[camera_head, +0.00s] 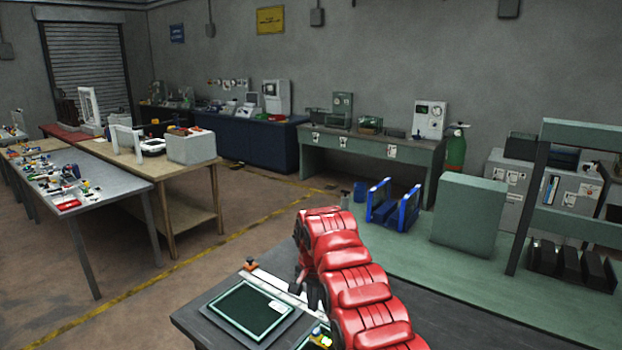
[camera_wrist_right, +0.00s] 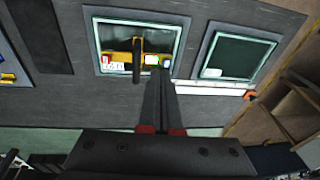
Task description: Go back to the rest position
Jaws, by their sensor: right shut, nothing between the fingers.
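My right arm comes in red from the bottom right in the head view, and its dark gripper (camera_head: 312,292) hangs over the dark table (camera_head: 192,318). In the wrist view my right gripper (camera_wrist_right: 160,82) has its fingers together, with nothing between them. Two green-rimmed frames lie on the table. One frame (camera_head: 249,309), with a dark green panel, also shows at the right in the wrist view (camera_wrist_right: 236,57). The other frame (camera_wrist_right: 108,30) holds a yellow part (camera_wrist_right: 118,57) with a black upright piece and small coloured items. My left gripper is not in view.
A white strip (camera_head: 268,284) with an orange end lies along the table's far edge. A green bench (camera_head: 470,290) beyond carries blue holders (camera_head: 393,207), a grey-green box (camera_head: 468,214) and a dark rack. Open floor (camera_head: 240,245) lies to the left.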

